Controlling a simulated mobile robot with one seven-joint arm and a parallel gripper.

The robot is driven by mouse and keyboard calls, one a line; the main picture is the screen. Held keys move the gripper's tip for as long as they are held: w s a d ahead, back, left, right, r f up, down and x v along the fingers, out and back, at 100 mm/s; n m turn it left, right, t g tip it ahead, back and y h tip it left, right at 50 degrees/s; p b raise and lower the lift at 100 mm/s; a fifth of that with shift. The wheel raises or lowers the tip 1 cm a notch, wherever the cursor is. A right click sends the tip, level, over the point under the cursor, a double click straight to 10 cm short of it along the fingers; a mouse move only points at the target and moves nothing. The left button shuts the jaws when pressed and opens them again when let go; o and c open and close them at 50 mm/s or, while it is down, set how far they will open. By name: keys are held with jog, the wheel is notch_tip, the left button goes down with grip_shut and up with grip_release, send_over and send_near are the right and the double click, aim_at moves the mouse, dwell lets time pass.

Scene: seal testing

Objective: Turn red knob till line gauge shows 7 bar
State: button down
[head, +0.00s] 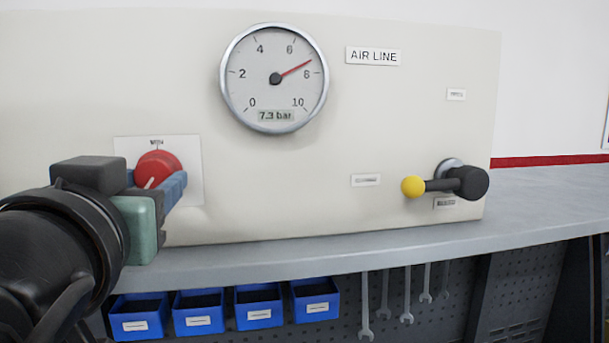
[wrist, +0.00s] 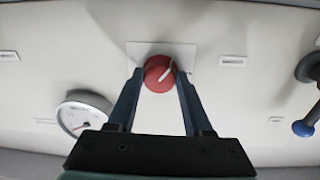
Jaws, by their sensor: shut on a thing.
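The red knob (head: 158,168) sits on a white plate (head: 190,151) on the cream panel, with a white pointer line on its face. It also shows in the wrist view (wrist: 158,75), between the fingertips. My gripper (wrist: 159,78) is shut on the red knob, one blue finger on each side; in the head view my gripper (head: 172,182) covers the knob's lower part. The line gauge (head: 275,95) is above and right of the knob. Its red needle points between 6 and 8, and its digital readout says 7.3 bar. An AIR LINE label (head: 373,56) is beside it.
A black lever (head: 467,183) with a yellow ball end (head: 412,187) sticks out at the panel's lower right. A grey bench top (head: 400,244) runs below the panel. Blue bins (head: 258,314) and several wrenches (head: 406,300) hang under the bench.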

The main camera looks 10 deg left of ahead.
jog(key=shift+n, duration=0.8)
jog(key=shift+c, duration=1.5)
grip_release()
jog(key=shift+f, duration=0.1)
